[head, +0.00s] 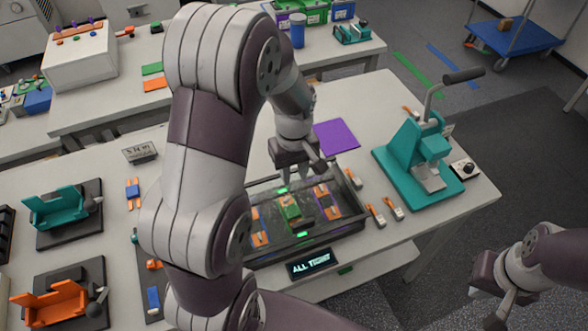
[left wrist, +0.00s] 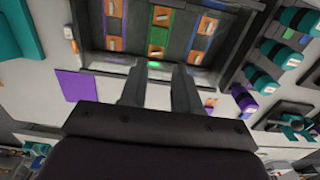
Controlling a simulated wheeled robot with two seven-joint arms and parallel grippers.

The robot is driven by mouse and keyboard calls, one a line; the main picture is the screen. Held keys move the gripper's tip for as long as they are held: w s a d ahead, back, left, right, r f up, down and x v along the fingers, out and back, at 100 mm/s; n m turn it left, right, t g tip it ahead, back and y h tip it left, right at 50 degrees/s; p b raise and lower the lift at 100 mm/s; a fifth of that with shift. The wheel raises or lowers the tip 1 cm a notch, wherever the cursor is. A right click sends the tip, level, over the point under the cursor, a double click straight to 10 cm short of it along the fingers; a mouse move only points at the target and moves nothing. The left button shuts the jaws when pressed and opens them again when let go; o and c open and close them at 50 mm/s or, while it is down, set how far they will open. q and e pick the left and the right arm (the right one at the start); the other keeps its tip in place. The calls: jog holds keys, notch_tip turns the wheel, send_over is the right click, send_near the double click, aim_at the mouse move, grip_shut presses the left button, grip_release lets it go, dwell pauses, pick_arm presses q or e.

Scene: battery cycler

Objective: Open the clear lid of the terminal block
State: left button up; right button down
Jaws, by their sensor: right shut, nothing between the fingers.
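The terminal block (head: 340,234) is a dark, framed box with several coloured strips and orange-ended parts inside, in the middle of the head view. Its strips also show at the top of the left wrist view (left wrist: 158,34). The clear lid is hard to make out, and I cannot tell its angle. My left gripper (head: 300,170) is at the back edge of the block. Its two fingers (left wrist: 160,75) are apart with nothing between them, close to a green light on that edge. My right gripper (head: 503,305) is shut and empty, low at the right, away from the table.
A lit display (head: 311,262) stands at the block's front. A teal press (head: 405,150) with a lever stands to the right, and a purple mat (head: 336,137) lies behind. Teal (head: 60,210) and orange (head: 50,300) fixtures stand at the left. My left arm hides part of the table.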

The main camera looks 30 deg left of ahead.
pick_arm(q)
grip_shut()
jog(key=shift+c, duration=2.2)
grip_release()
jog(key=o, duration=1.7)
jog(key=shift+c, duration=0.2)
jog(key=shift+r, duration=0.15)
notch_tip(320, 180, up, 12)
jog(key=p, duration=0.2)
jog(key=shift+r+p, duration=0.2)
jog(key=shift+p, duration=0.15)
